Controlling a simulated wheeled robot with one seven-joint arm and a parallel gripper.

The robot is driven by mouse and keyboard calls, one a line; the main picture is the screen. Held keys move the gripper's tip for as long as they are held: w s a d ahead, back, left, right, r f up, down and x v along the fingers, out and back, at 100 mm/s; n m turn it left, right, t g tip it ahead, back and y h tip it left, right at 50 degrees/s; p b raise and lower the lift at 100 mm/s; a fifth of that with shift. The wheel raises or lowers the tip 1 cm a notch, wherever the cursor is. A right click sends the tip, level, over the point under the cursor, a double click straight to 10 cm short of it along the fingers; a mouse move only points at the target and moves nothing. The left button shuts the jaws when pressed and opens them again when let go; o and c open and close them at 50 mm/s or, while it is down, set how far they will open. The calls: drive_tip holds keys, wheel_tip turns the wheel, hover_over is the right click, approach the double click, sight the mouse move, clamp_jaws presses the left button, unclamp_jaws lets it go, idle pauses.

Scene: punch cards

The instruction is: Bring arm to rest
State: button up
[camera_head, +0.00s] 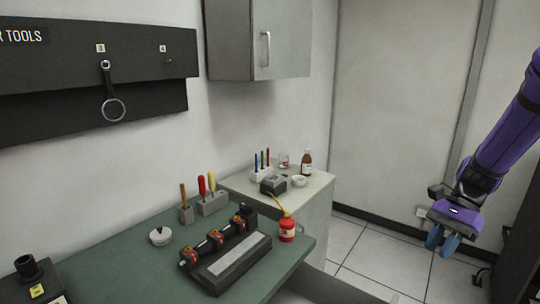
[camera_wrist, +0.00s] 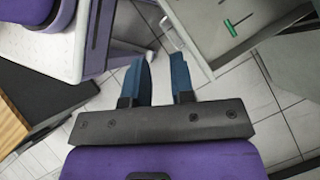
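My purple arm (camera_head: 505,140) hangs in from the right side of the head view. My gripper (camera_head: 441,242) points down at its end, over the tiled floor and clear of the workbench. In the wrist view my gripper (camera_wrist: 162,62) has two blue fingers standing apart, with bare floor tiles visible between them. It is open and holds nothing.
A green workbench (camera_head: 135,262) bears a black roller device (camera_head: 222,258), a red bottle (camera_head: 287,230) and tool holders. A pale cabinet (camera_head: 318,190) stands behind it. The wrist view shows an open drawer (camera_wrist: 205,32) with a green tool (camera_wrist: 236,25). Floor near the gripper is free.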

drive_tip(key=s+a+r+n+t+h, duration=0.3)
drive_tip(key=s+r+n, duration=0.3)
drive_tip(key=s+r, duration=0.2)
drive_tip(key=s+a+r+n+t+h, duration=0.3)
drive_tip(key=s+r+n+t, duration=0.3)
drive_tip(key=r, duration=0.4)
drive_tip(key=shift+s+a+r+n+h, duration=0.35)
drive_tip(key=shift+s+a+n, duration=0.35)
drive_tip(key=shift+s, duration=0.45)
